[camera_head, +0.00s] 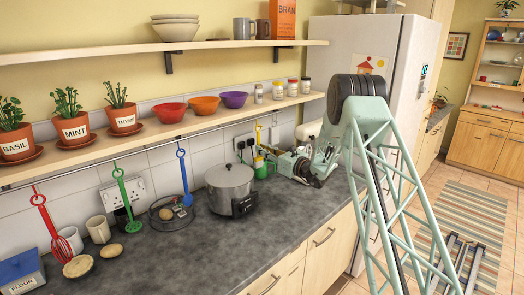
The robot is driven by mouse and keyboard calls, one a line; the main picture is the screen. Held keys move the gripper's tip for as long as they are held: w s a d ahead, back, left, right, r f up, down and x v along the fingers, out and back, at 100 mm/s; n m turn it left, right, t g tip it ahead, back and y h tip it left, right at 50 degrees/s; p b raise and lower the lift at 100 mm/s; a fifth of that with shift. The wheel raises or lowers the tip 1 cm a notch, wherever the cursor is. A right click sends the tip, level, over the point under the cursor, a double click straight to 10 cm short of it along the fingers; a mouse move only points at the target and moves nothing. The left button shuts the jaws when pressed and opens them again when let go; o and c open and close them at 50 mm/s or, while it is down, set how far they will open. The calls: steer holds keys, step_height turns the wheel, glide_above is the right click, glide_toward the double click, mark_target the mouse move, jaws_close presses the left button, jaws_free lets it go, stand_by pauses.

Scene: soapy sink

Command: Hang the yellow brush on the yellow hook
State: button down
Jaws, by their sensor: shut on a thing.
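A yellow piece (258,129) shows under the right part of the lower shelf, where the rail runs. It is too small to tell the yellow hook from the top of the yellow brush's handle. My gripper (269,151) is at the wall end of the counter, just below and right of this piece. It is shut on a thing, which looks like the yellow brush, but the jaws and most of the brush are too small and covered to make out. I cannot tell whether the brush touches the hook.
A green mug (263,170) stands right under my gripper. A slow cooker (230,188) stands to its left. A red whisk (51,226), a green utensil (127,205) and a blue utensil (184,178) hang from the rail. Several jars and bowls stand on the lower shelf (150,136) above.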

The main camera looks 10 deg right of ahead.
steer(key=c, duration=2.6)
jaws_free()
steer(key=shift+s, duration=0.1)
steer(key=v, duration=1.2)
